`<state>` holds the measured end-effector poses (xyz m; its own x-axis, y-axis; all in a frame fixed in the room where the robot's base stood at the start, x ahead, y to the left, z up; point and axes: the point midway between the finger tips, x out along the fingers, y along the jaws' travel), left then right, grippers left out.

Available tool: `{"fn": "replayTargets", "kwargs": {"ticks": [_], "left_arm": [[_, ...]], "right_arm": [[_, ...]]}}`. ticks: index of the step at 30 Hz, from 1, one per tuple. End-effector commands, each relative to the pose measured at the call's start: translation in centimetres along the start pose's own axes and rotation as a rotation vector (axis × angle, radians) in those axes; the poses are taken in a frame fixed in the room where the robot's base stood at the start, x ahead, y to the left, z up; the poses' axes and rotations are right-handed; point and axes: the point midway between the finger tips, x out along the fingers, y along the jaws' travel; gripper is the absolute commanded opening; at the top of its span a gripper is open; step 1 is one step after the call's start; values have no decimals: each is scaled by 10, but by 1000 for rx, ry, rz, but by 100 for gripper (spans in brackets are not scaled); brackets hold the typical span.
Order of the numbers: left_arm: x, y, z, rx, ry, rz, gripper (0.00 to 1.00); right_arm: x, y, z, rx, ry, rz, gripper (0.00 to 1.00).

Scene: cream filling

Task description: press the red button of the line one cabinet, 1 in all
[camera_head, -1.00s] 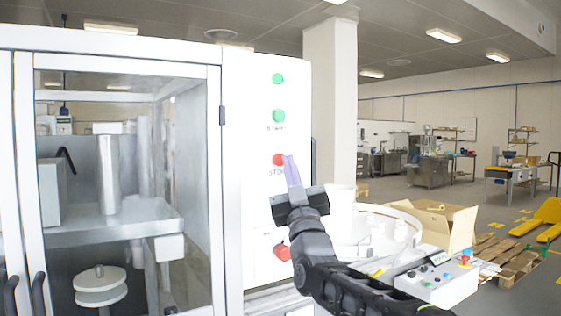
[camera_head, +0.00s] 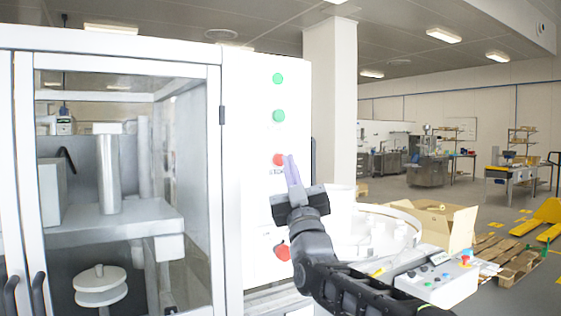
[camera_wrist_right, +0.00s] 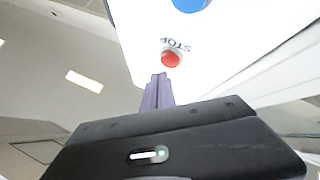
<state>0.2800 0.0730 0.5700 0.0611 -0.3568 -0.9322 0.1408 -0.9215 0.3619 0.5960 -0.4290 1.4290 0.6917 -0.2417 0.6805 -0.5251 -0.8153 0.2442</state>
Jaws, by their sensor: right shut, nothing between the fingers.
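The line one cabinet (camera_head: 255,150) has a white panel with a column of buttons. Two green buttons (camera_head: 278,97) sit at the top, and the red button (camera_head: 278,159) is below them. My right gripper (camera_head: 290,160) is shut and empty, its purple fingers pointing up just right of and slightly below the red button. In the right wrist view, the red button (camera_wrist_right: 172,58), marked STOP, lies just beyond the fingertips (camera_wrist_right: 158,76). Whether they touch it I cannot tell. My left gripper is not in view.
A larger red knob (camera_head: 282,252) sits low on the panel. A glass door (camera_head: 130,180) is at left. A round white machine (camera_head: 372,232), an open cardboard box (camera_head: 440,222) and a control box (camera_head: 438,285) stand right of my arm. Pallets (camera_head: 505,255) lie farther right.

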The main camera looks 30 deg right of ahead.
Motion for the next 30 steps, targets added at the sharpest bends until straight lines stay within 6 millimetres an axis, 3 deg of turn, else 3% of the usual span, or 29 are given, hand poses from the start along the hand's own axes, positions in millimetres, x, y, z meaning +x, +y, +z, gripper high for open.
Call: {"fn": "replayTargets", "kwargs": {"ticks": [30], "left_arm": [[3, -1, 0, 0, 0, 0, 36]], "right_arm": [[6, -4, 4, 0, 0, 0, 0]]}}
